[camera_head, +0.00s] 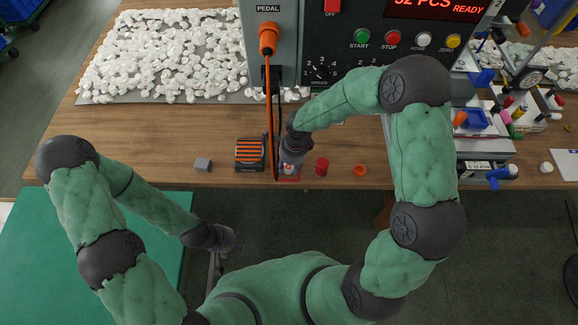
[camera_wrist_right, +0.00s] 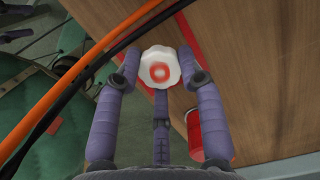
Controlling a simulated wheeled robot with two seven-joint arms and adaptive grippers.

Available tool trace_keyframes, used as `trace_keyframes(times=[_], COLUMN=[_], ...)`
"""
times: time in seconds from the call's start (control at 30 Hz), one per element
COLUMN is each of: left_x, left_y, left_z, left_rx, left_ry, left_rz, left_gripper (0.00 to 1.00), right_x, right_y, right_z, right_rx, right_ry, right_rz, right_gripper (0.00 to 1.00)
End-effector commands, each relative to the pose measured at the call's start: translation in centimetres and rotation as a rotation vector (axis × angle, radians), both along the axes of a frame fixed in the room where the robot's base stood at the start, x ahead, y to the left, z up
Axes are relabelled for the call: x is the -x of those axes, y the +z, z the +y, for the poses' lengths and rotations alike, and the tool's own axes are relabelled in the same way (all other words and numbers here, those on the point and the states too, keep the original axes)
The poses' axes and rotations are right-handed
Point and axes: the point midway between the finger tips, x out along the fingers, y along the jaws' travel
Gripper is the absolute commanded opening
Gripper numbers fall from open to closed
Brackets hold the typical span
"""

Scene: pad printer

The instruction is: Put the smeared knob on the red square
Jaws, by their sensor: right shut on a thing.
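The white knob (camera_wrist_right: 159,68) has a scalloped rim and a red smeared ring print on its face. It sits between the fingers of my right gripper (camera_wrist_right: 160,80), which is shut on it. In the head view my right gripper (camera_head: 291,162) is low over the front of the wooden table, at the red square (camera_head: 289,180). The gripper covers most of the square. In the wrist view part of the red border (camera_wrist_right: 196,47) shows beside the knob; I cannot tell whether the knob touches the table. My left gripper (camera_head: 232,242) hangs off the table's front; its fingers are unclear.
Orange and black cables (camera_head: 269,110) hang just left of my right gripper. A striped orange-black box (camera_head: 250,154) and a grey block (camera_head: 203,164) lie left. A red cylinder (camera_head: 321,166) and orange ring (camera_head: 360,171) stand right. White knobs (camera_head: 165,55) cover a mat behind.

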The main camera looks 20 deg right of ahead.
Motion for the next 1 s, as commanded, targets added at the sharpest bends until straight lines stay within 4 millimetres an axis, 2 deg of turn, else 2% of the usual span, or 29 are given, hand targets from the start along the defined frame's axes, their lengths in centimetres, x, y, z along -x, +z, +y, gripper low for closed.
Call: trace_keyframes(times=[0.4, 0.43, 0.5, 0.87, 1.0], left_x=[0.0, 0.0, 0.0, 0.0, 0.0], left_y=[-0.5, -0.4, -0.4, -0.2, 0.4], left_z=[0.0, 0.0, 0.0, 0.0, 0.0], left_rx=[0.0, 0.0, 0.0, 0.0, 0.0], left_ry=[0.0, 0.0, 0.0, 0.0, 0.0], left_rz=[0.0, 0.0, 0.0, 0.0, 0.0], left_gripper=[0.4, 0.4, 0.4, 0.4, 0.4], right_x=[0.0, 0.0, 0.0, 0.0, -0.1], right_y=[-0.4, -0.3, -0.2, -0.1, 0.9], right_z=[0.0, 0.0, 0.0, 0.0, -0.1], right_rx=[0.0, 0.0, 0.0, 0.0, 0.0], right_ry=[0.0, 0.0, 0.0, 0.0, -0.002], right_rz=[-0.001, -0.001, -0.001, -0.001, -0.004], right_gripper=[0.2, 0.47, 0.63, 0.63, 0.63])
